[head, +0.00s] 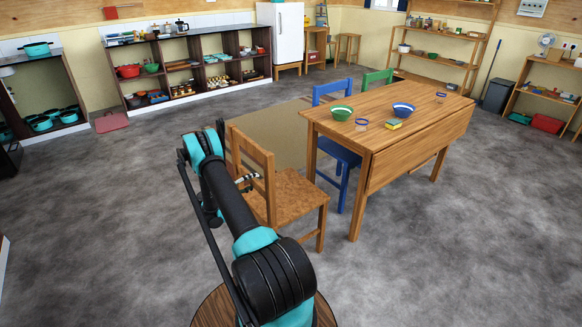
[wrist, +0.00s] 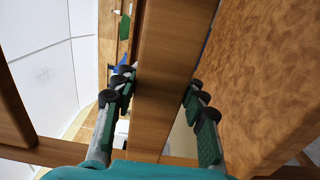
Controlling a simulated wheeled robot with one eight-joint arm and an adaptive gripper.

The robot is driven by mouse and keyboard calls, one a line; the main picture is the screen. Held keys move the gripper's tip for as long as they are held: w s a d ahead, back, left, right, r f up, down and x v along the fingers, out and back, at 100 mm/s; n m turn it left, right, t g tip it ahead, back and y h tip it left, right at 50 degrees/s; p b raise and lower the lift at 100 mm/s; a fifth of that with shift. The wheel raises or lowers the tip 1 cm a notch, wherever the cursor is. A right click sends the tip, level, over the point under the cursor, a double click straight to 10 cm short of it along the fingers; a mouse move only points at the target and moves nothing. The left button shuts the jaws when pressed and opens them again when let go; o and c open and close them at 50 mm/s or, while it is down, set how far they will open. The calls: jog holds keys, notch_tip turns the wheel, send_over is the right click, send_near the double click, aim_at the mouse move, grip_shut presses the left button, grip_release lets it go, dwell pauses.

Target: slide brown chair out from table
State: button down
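The brown chair (head: 290,193) is all wood and stands upright at the near left of the wooden table (head: 400,110). Its backrest (head: 254,155) faces left, towards my arm. My gripper (head: 247,181) is at the backrest, partly hidden by its posts and my arm. In the wrist view my gripper (wrist: 160,88) has its fingers spread on either side of a wooden bar of the chair (wrist: 165,50). A gap shows beside the right finger, and the fingertips are close to the bar's edges. The mottled chair seat (wrist: 265,70) fills the right of that view.
A blue chair (head: 340,150) stands just behind the brown one, and a green chair (head: 377,78) is farther back. Bowls (head: 341,113) (head: 403,109) and a sponge (head: 394,124) are on the table. The grey floor (head: 110,210) is clear at left.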

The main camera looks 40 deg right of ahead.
jog(key=c, duration=0.8)
grip_release()
jog(key=shift+s+a, duration=0.2)
jog(key=shift+a, duration=5.85)
notch_tip(320, 180, up, 10)
jog(key=y, duration=0.4)
jog(key=s+a+r+n+t+y, duration=0.1)
jog(key=s+a+r+t+y, duration=0.1)
jog(key=s+r+y, duration=0.5)
jog(key=s+a+r+y, duration=0.1)
jog(key=s+a, duration=0.4)
jog(key=s, duration=0.5)
jog(key=s+a+r+m+t+y, duration=0.1)
jog(key=s+a+y, duration=0.2)
jog(key=s, duration=0.7)
jog(key=s+a+r+y, duration=0.1)
jog(key=s+a+y, duration=0.2)
jog(key=s+a, duration=0.4)
jog(key=shift+s+a+r+t, duration=0.1)
jog(key=shift+s+r+t, duration=0.05)
jog(key=shift+s, duration=0.9)
jog(key=shift+s+r+t, duration=0.1)
jog(key=shift+s+t, duration=0.05)
jog(key=shift+s, duration=0.85)
